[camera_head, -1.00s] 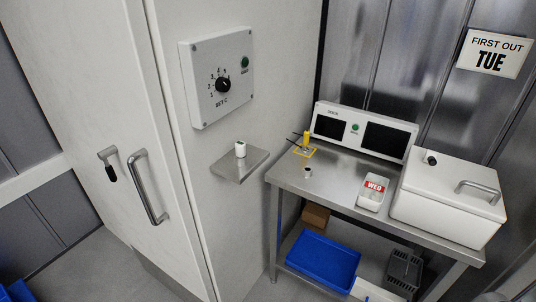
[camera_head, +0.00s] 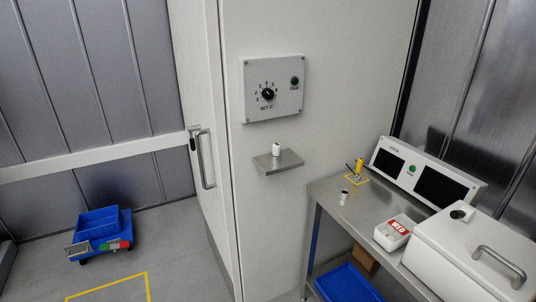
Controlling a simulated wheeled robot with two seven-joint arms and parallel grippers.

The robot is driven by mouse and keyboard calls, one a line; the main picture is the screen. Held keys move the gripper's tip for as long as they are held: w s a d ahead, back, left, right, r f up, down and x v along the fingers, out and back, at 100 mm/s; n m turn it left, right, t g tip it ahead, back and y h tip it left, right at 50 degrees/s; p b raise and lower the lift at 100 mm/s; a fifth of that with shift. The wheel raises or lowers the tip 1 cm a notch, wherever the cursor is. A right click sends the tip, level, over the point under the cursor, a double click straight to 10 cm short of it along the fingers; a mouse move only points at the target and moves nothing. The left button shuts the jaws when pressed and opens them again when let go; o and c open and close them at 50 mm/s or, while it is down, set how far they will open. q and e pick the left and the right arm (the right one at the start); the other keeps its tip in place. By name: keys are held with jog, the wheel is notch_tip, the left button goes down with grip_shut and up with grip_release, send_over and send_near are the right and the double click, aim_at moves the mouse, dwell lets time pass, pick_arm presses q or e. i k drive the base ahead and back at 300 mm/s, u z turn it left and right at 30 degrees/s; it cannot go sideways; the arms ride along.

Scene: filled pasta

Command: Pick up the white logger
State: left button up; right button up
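A small white cylinder with a dark spot, which looks like the white logger (camera_head: 276,149), stands upright on a small metal shelf (camera_head: 284,163) on the white cabinet wall. A second small white cylinder with a dark top (camera_head: 343,197) stands on the steel table (camera_head: 345,224). A yellow cylinder (camera_head: 359,166) stands in a yellow marked square at the back of the table, with a dark thin probe beside it. Neither of my grippers is in view.
A control panel with a dial (camera_head: 272,88) is above the shelf. A cart with blue bins (camera_head: 99,229) stands on the floor at left. The floor between is clear.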

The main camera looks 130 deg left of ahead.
aim_at(276, 146)
jog(key=u, duration=2)
